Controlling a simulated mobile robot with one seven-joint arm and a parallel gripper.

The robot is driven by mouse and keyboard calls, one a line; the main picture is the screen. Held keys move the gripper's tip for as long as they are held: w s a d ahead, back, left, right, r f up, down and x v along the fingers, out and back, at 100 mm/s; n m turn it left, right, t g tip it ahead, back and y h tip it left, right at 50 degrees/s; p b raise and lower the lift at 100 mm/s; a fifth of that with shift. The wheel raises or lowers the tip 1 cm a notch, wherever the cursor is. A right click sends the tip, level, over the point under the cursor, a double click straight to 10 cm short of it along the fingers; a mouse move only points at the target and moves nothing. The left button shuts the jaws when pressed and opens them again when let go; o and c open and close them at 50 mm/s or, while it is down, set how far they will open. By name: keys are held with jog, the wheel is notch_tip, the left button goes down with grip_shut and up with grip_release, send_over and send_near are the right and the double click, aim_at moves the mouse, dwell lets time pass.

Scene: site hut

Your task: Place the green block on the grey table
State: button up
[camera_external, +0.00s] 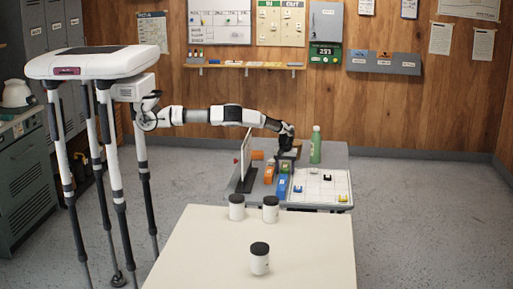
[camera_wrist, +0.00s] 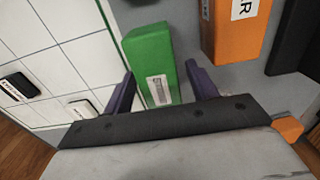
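The green block (camera_wrist: 158,62), with a white label on its side, shows in the wrist view between the two purple fingers of my gripper (camera_wrist: 160,72). The fingers are apart, one on each side of it, with small gaps visible. In the external view my gripper (camera_external: 287,150) is low over the grey table (camera_external: 334,158); the green block is hard to make out there, beneath or behind the gripper. Bare grey surface also shows in the wrist view (camera_wrist: 240,75). I cannot tell whether the block rests on the table or on something else.
A white grid board (camera_external: 325,186) with small markers lies right of the blocks. A green bottle (camera_external: 315,145) stands behind. The cream table (camera_external: 215,250) in front holds white jars (camera_external: 260,262).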

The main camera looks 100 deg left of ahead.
aim_at(285, 166)
notch_tip(285, 166, up, 12)
jog(key=b, duration=0.3)
jog(key=shift+r, duration=0.2)
dwell(0.6)
